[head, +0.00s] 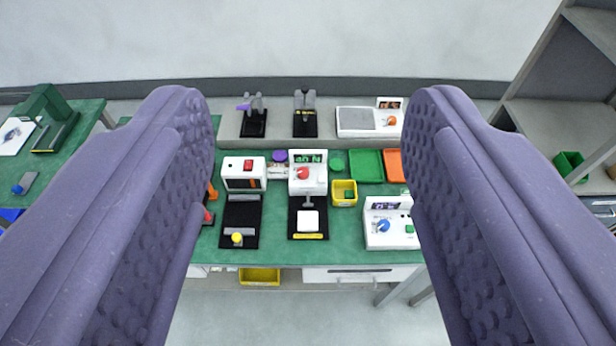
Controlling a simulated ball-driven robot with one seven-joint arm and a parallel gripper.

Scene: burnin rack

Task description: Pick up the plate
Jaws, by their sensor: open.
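My gripper (308,112) shows as two large purple padded fingers, spread wide at the left and right of the view, with nothing between them. Beyond and below it is a green-topped bench. A small white square piece (308,221), which may be the plate, sits on a black stand (294,204) in the middle of the bench, in front of a white device with a red knob (307,172). A yellow strip (308,236) lies at the stand's front. I cannot tell for sure which thing is the plate. The fingers are apart from everything on the bench.
A yellow bin (343,193), green tray (366,165) and orange tray (394,166) lie right. A white device with a blue knob (389,226) is front right. A grey shelf (562,120) stands far right.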

